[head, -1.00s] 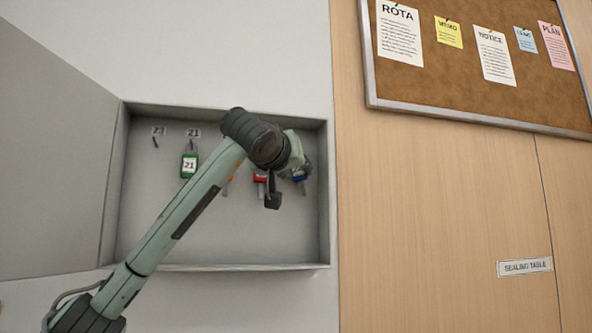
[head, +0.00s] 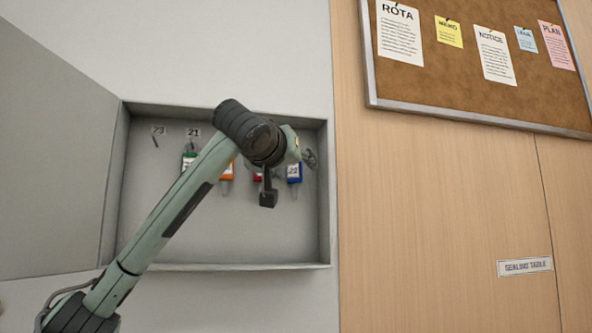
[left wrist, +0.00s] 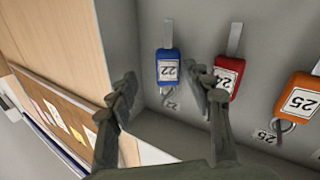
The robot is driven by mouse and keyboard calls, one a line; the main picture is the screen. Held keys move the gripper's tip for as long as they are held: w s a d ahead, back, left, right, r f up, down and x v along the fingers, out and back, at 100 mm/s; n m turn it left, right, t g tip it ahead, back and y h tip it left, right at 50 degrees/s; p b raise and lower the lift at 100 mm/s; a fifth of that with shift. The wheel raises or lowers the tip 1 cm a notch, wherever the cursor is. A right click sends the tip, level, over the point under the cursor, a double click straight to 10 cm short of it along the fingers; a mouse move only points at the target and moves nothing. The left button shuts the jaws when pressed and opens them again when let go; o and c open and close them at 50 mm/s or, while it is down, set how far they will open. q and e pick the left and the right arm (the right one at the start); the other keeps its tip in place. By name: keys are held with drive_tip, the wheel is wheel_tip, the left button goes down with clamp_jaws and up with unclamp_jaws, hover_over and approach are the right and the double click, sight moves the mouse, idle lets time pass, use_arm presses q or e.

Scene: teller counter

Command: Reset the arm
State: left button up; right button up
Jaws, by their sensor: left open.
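My left arm comes in from the lower left of the head view and reaches across the key cabinet (head: 225,266). My left gripper (head: 309,159) is mostly hidden behind my wrist there, with only its finger ends showing at the right. In the left wrist view its two fingers (left wrist: 163,90) are apart, with nothing held between them. The blue tag (left wrist: 168,70), marked 22, hangs just beyond the gap. The red tag (left wrist: 228,76) is beside the right finger, partly covered by it. The orange tag (left wrist: 299,99), marked 25, is further right. My right gripper is not in view.
The cabinet door (head: 50,160) stands open on the left. The peg under label 23 is bare. A cork board (head: 450,75) hangs on the wood panel to the right.

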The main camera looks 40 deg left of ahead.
use_arm(q)
drive_tip(key=v, duration=1)
